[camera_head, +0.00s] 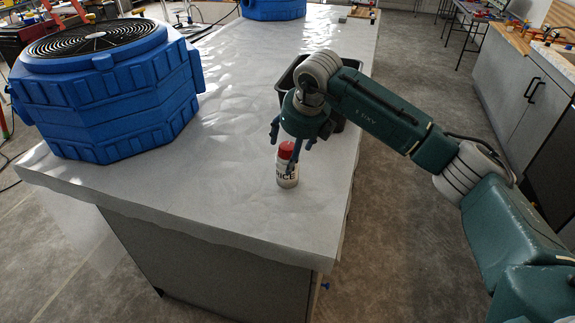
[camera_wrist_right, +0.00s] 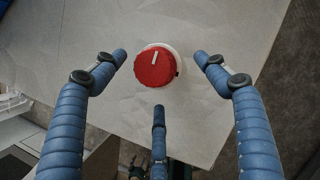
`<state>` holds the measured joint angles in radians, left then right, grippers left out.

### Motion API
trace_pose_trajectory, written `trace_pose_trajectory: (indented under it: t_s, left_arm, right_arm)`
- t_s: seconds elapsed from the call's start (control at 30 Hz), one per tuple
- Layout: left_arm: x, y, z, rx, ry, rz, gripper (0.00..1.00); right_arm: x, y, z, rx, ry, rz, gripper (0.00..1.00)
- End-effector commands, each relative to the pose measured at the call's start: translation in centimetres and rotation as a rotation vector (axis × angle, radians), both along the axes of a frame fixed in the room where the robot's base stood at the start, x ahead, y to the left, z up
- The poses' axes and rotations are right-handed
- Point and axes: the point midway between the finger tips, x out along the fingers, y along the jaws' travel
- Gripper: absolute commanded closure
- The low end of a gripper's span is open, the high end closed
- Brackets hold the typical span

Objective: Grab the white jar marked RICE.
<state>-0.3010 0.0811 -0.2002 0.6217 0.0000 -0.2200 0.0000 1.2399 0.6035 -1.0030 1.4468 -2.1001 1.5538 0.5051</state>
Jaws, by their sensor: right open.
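A white jar (camera_head: 287,180) with dark lettering, of which "ICE" can be read, and a red lid stands upright on the table near its front right corner. My right gripper (camera_head: 287,146) is open, with its blue fingers just above and around the jar's top. In the right wrist view, the red lid (camera_wrist_right: 155,66) lies between the spread fingers of the gripper (camera_wrist_right: 160,80), and no finger clearly touches it. The jar's body is mostly hidden under the lid there. My left gripper is not in view.
A large blue fan unit (camera_head: 110,95) stands on the table's left side. A dark bin (camera_head: 290,80) is behind my right gripper. The covered table (camera_head: 200,200) is bare left of the jar. The table's right edge is close to the jar.

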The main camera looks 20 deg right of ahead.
Motion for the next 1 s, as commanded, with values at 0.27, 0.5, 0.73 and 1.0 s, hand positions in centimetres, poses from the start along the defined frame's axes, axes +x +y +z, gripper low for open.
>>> trace_pose_trajectory:
  t_s: [0.27,0.5,0.73,1.0]
  left_arm:
    - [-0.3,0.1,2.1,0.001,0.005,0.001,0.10]
    - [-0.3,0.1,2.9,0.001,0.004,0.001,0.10]
    - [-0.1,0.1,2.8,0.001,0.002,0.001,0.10]
    - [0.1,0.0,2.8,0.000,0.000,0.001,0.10]
  right_arm:
    - [0.8,0.2,-2.5,0.001,0.005,0.002,0.27]
    - [1.9,0.4,-5.2,0.002,0.000,0.003,0.27]
    - [2.0,0.4,-5.4,0.002,-0.001,0.003,0.27]
    - [2.0,0.4,-5.4,0.001,-0.002,0.003,0.81]
